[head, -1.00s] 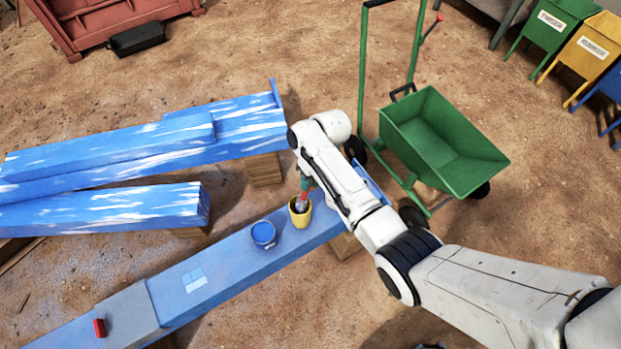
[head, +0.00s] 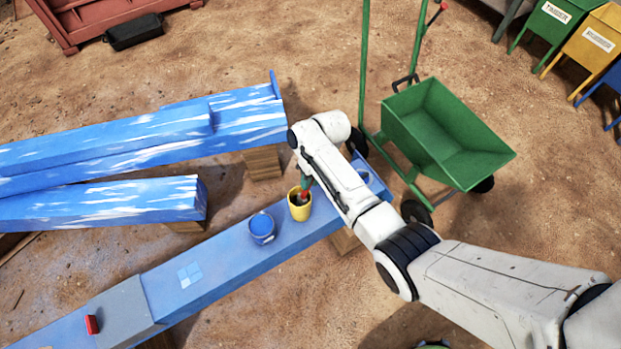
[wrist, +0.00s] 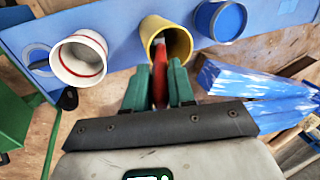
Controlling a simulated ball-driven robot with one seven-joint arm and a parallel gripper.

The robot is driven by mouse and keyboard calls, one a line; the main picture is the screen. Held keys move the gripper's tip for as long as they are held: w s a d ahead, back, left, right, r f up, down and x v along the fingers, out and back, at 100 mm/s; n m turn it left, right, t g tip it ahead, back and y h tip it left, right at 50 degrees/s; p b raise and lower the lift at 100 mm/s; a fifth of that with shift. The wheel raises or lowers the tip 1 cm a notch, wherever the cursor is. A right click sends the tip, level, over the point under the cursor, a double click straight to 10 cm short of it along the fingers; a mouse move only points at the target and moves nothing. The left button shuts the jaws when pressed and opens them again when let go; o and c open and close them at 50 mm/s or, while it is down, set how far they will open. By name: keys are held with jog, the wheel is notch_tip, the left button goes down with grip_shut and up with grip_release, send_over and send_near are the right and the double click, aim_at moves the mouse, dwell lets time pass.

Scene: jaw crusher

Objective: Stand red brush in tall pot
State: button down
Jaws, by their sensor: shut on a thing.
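The red brush (wrist: 160,88) is held between the green fingers of my gripper (wrist: 158,84), which is shut on it. The yellow pot (head: 300,212) stands upright on the blue beam and looks tall in the wrist view (wrist: 152,42). In the head view, the brush (head: 306,194) points down into the pot's mouth, with its lower end inside or at the rim. My gripper (head: 305,181) is just above the pot, partly hidden by my arm. Whether the brush touches the pot's bottom cannot be seen.
A blue pot (head: 262,229) stands left of the yellow pot. A white pot with a red stripe (wrist: 78,60) stands on the beam (head: 225,260), hidden from the head view. A green wheelbarrow (head: 445,135) is beside the beam's end. Blue-white beams (head: 110,150) lie left.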

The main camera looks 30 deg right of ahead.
jog(key=c, duration=0.9)
grip_release()
jog(key=shift+o, duration=0.2)
jog(key=v, duration=1)
jog(key=shift+r+p, duration=0.3)
jog(key=shift+r, duration=0.05)
jog(key=shift+d, duration=0.15)
